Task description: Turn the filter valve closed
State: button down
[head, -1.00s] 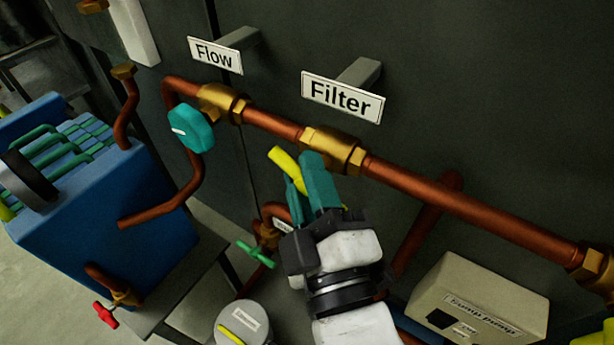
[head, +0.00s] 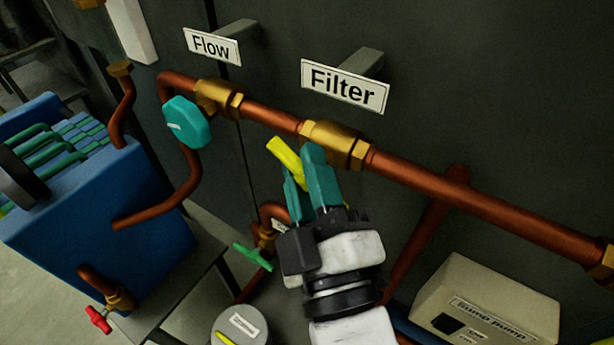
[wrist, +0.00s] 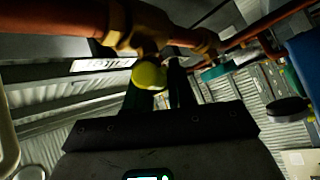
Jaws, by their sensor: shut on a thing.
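The filter valve is a brass body (head: 334,142) on the copper pipe under the "Filter" sign (head: 345,87). Its yellow handle (head: 284,157) sticks out below the body, tilted down to the right. My gripper (head: 306,170) is just below the brass body, its teal fingers shut on the yellow handle. The handle's lower part is hidden between the fingers. In the wrist view, the rounded yellow handle end (wrist: 149,76) shows at the fingers, with the brass body (wrist: 150,28) above it.
A "Flow" valve with a teal knob (head: 187,122) is to the left on the same pipe. A green-handled valve (head: 253,256) is close at the lower left of my gripper. A beige sump pump box (head: 485,305) is at lower right, a blue unit (head: 90,220) at left.

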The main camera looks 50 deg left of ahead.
jog(key=shift+f+m+t+y+b, duration=0.5)
jog(key=shift+m+t+b, duration=0.55)
jog(key=shift+b, duration=2)
jog(key=m+t+b, duration=0.2)
jog(key=b, duration=0.4)
jog(key=m+t+b, duration=0.1)
jog(key=m+b, duration=0.2)
jog(key=b, duration=0.2)
jog(key=shift+f+t+b, duration=0.2)
jog(key=shift+t+b, duration=0.15)
jog(key=m+t+h+b, duration=0.1)
jog(key=m+t+b, duration=0.1)
jog(key=b, duration=0.4)
jog(key=m+t+h+b, duration=0.2)
jog(key=m+b, duration=0.2)
jog(key=b, duration=0.1)
jog(key=shift+r+t+b, duration=0.1)
jog(key=shift+t+b, duration=0.3)
jog(key=m+t+h+b, duration=0.2)
jog(key=m+b, duration=0.1)
jog(key=b, duration=0.1)
jog(key=shift+w+r+h, duration=0.1)
jog(key=shift+r+h, duration=0.05)
jog(key=shift+h, duration=0.15)
jog(key=shift+m+b, duration=0.35)
jog(key=shift+b, duration=0.1)
jog(key=shift+r+m+t+h+b, duration=0.3)
jog(key=shift+m+t+h+b, duration=0.1)
jog(key=shift+m+h, duration=0.15)
